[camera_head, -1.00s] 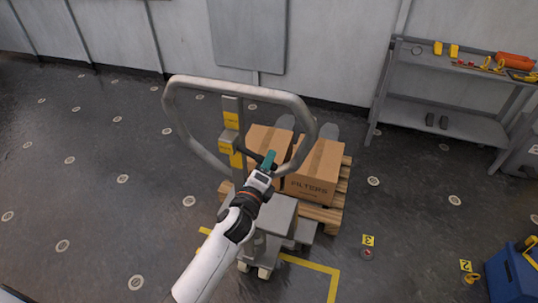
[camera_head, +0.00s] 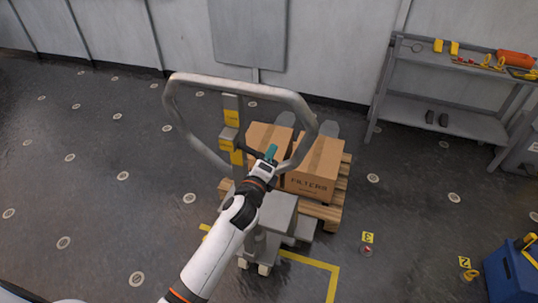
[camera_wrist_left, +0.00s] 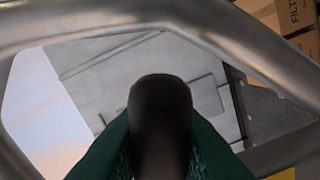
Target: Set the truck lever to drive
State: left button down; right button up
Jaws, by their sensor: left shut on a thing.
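The pallet truck's handle is a large grey metal loop (camera_head: 172,110). On its post is a grey lever unit with yellow labels (camera_head: 231,118). A dark lever (camera_head: 248,150) sticks out from it to the right, inside the loop. My left gripper (camera_head: 270,154), with green fingers, is at the outer end of this lever. In the left wrist view the green fingers close on the lever's dark rounded knob (camera_wrist_left: 160,110). The lettering on the labels is too small to read. My right gripper is out of view.
The truck stands at a wooden pallet (camera_head: 325,212) with cardboard boxes (camera_head: 313,170) on it. A grey shelf (camera_head: 445,118) with tools stands at the right. A blue bin (camera_head: 512,275) is at the lower right. The floor at the left is clear.

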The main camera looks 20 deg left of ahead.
pick_arm(q)
jog(key=r+n+p, duration=0.1)
jog(key=r+n, duration=0.1)
jog(key=n, duration=0.1)
jog(key=r+n+p, duration=0.1)
jog(key=shift+d+r+n+p, duration=0.3)
jog(key=shift+d+p, duration=0.05)
jog(key=c, duration=1.3)
grip_release()
jog(key=shift+s+a+b, duration=0.2)
jog(key=shift+s+b, duration=1.05)
jog(key=shift+s, duration=4.8)
